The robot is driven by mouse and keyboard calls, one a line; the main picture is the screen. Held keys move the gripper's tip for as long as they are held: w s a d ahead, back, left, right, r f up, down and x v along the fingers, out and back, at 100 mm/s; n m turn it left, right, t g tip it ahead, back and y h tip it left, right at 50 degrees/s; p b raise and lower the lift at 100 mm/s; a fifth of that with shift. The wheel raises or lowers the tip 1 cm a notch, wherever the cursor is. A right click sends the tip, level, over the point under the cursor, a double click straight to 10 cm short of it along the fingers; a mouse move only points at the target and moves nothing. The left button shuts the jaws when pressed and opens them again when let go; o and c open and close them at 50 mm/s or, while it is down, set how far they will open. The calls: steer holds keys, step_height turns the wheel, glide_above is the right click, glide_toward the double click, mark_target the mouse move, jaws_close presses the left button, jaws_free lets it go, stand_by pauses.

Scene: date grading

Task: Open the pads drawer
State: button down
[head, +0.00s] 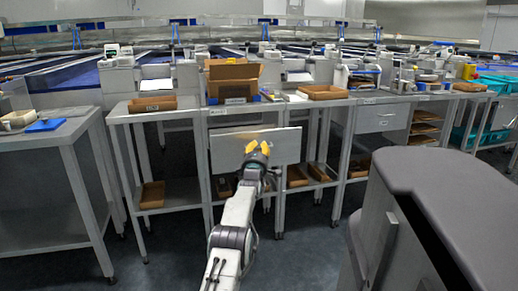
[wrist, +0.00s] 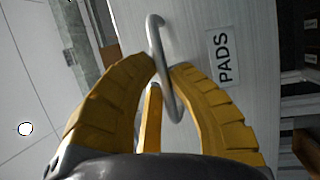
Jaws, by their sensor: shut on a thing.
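The pads drawer (head: 285,148) is a light grey front under the middle bench in the head view. In the wrist view its front (wrist: 200,20) fills the middle, with a label reading PADS (wrist: 224,57) beside a metal bar handle (wrist: 157,40). My gripper (head: 258,147) is in front of the drawer, and its yellow fingers (wrist: 163,68) close around the handle. The drawer front appears to stand forward of the bench edge in the head view; how far is hard to judge. My gripper hides the handle in the head view.
Brown trays (head: 152,195) lie on the lower shelves either side of the drawer. A cardboard box (head: 233,78) stands on the bench above. A steel table (head: 50,150) is at left. Open dark floor (head: 170,250) lies in front.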

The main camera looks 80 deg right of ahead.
steer(key=c, duration=1.2)
jaws_free()
steer(key=shift+o, duration=0.2)
steer(key=shift+a, duration=0.15)
steer(key=a+f, duration=0.2)
steer(key=a, duration=0.9)
steer(key=shift+a, duration=0.25)
steer(key=shift+w, duration=0.1)
